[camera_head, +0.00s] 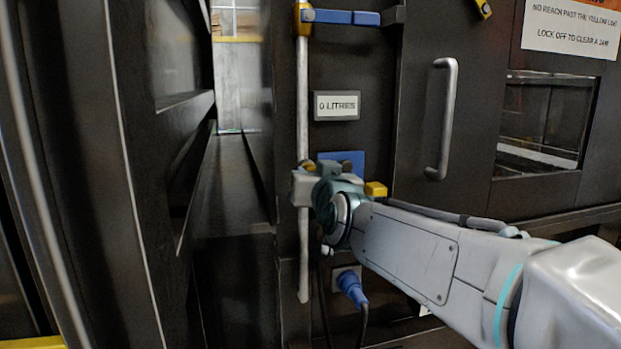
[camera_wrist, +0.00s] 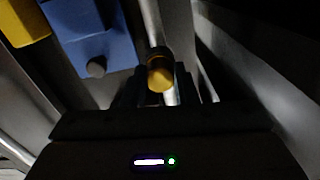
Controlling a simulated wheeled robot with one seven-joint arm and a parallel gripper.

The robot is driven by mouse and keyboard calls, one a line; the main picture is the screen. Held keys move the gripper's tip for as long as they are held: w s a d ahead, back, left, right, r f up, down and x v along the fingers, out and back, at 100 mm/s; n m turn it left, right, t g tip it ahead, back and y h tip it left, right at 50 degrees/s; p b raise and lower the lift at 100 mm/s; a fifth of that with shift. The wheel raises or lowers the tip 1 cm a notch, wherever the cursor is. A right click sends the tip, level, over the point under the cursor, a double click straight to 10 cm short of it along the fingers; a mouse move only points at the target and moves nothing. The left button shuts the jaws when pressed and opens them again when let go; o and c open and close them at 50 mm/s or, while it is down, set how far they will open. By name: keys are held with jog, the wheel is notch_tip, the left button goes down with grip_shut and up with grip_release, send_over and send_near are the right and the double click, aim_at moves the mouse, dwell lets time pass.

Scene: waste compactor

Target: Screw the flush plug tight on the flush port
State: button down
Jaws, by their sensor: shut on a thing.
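My gripper (camera_wrist: 160,88) is shut on a round, brass-yellow piece (camera_wrist: 161,77), which looks like the flush plug. This piece sits between the two dark fingers, with a dark ring at its far side, in line with a grey pipe (camera_wrist: 152,22). In the head view my gripper (camera_head: 305,187) is at the upright grey pipe (camera_head: 302,90), and a small yellow bit (camera_head: 307,165) shows just above it. I cannot make out the flush port or tell whether the plug is seated on it; the gripper and dark ring hide that spot.
A blue block (camera_wrist: 95,45) with a dark round knob is close on the left in the wrist view. A "0 LITRES" sign (camera_head: 337,105) is above my arm. A door handle (camera_head: 442,118) stands to the right.

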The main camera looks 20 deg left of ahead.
jog(key=m+b, duration=0.1)
jog(key=m, duration=0.2)
jog(key=shift+r+m+b, duration=0.1)
jog(key=shift+m+b, duration=0.2)
jog(key=shift+b, duration=0.05)
jog(key=shift+m+b, duration=0.5)
jog(key=shift+m, duration=0.7)
jog(key=c, duration=1.1)
grip_release()
jog(key=shift+c, duration=0.2)
